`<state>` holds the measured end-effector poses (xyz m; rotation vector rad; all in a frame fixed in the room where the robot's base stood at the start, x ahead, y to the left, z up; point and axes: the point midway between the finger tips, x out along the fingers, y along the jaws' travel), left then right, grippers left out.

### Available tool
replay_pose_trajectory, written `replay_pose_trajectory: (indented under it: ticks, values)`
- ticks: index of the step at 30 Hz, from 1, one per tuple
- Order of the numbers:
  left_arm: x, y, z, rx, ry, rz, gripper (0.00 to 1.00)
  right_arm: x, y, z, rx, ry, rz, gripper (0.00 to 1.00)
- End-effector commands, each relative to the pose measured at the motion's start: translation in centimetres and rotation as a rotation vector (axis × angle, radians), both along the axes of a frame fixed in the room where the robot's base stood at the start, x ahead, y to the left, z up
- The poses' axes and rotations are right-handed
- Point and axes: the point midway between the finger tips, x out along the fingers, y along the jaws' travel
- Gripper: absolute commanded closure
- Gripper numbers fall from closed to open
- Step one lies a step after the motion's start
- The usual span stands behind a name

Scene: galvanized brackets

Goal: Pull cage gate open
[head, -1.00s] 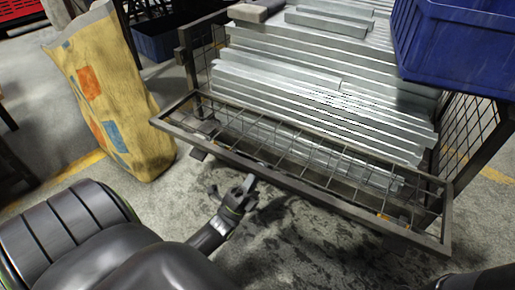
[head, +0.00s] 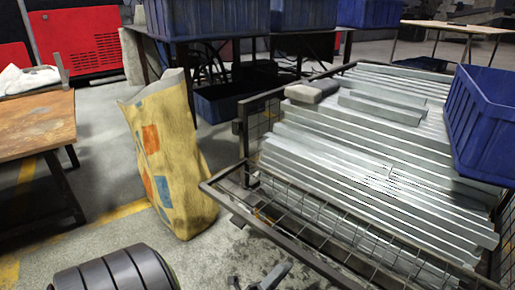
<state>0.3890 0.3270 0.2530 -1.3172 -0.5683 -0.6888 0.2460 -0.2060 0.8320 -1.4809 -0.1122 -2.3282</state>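The cage (head: 239,128) is a dark metal frame with wire mesh sides, filled with stacked galvanized brackets (head: 375,165). Its front mesh gate (head: 268,226) leans outward from the stack, with its front rail over the floor. The gate's right end is cut off by the picture edge. My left gripper (head: 254,281) is at the bottom edge, in front of the gate and apart from its rail. Its fingers look spread, with nothing between them; the rest is cut off. My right gripper is out of view.
A yellow patterned sack (head: 172,160) stands left of the cage. A wooden table (head: 35,122) is at the left. A blue bin (head: 485,125) sits over the cage's right side. More blue bins (head: 205,18) stand behind. Floor between sack and table is clear.

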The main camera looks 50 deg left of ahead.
Motion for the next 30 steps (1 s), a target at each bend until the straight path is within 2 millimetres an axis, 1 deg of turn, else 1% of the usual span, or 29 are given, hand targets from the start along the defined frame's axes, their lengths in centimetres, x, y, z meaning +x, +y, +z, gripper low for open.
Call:
replay_pose_trajectory:
  ticks: [3, 9, 15, 21, 30]
  values:
    - [-1.8, 0.4, -2.0, 0.000, 0.005, 0.001, 0.67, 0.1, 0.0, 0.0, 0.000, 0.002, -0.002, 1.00]
    - [-4.5, 0.9, -4.9, -0.001, 0.004, 0.001, 0.67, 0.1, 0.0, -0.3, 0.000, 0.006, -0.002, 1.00]
    - [-6.3, 1.2, -6.9, -0.001, 0.002, 0.001, 0.67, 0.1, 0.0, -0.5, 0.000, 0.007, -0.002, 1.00]
    - [-7.1, 1.3, -7.5, -0.001, 0.000, 0.001, 0.67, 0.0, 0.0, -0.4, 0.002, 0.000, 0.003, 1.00]
    - [-7.1, 1.3, -7.6, -0.001, 0.000, 0.001, 0.67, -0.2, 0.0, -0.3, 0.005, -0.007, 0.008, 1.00]
